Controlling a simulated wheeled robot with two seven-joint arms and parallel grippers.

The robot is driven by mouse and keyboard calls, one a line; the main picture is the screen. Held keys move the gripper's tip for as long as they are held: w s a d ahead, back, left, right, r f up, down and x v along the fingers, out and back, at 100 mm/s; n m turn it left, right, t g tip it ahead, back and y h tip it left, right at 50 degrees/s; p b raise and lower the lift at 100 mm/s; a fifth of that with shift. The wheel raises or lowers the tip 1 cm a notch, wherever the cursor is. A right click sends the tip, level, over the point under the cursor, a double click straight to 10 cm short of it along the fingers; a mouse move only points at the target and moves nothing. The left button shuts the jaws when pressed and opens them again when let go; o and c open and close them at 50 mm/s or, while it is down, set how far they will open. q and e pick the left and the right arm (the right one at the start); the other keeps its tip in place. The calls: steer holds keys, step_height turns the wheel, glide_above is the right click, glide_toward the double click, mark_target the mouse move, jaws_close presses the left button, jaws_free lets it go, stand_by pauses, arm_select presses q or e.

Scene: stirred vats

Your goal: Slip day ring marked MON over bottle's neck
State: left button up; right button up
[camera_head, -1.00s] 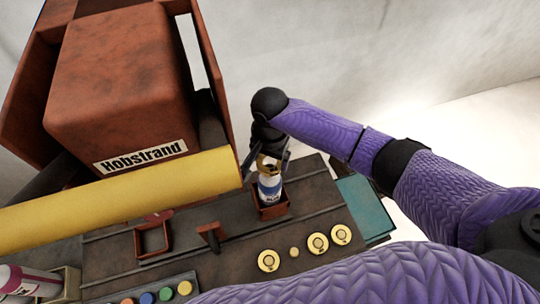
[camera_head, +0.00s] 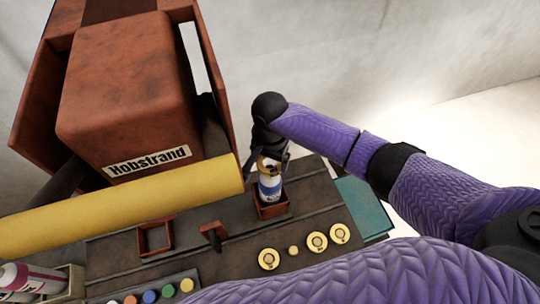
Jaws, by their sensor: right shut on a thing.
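The bottle (camera_head: 270,189), with a white and blue label, stands upright in a square red-brown holder (camera_head: 271,212) on the dark bench. My right gripper (camera_head: 269,157) is above it, at the bottle's top, reaching in from the right. It is shut on a yellow ring (camera_head: 270,167), which sits at the neck. I cannot tell whether the ring is around the neck or just above it, and its marking is not legible. Other yellow rings or discs (camera_head: 269,259) lie on the bench in front. My left gripper is not in view.
A thick yellow pipe (camera_head: 120,205) runs to just left of my right gripper, below the red Hobstrand machine (camera_head: 130,90). An empty square holder (camera_head: 155,237) and a small upright bracket (camera_head: 213,234) stand left of the bottle. Coloured buttons (camera_head: 149,296) are at lower left.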

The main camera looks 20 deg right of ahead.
steer(key=shift+f, duration=0.15)
stand_by(0.4)
steer(key=shift+f+b, duration=1.65)
steer(key=shift+f, duration=0.9)
steer(key=o, duration=0.9)
step_height(320, 180, up, 10)
steer(key=shift+r+p, duration=0.1)
steer(key=shift+p, duration=1.15)
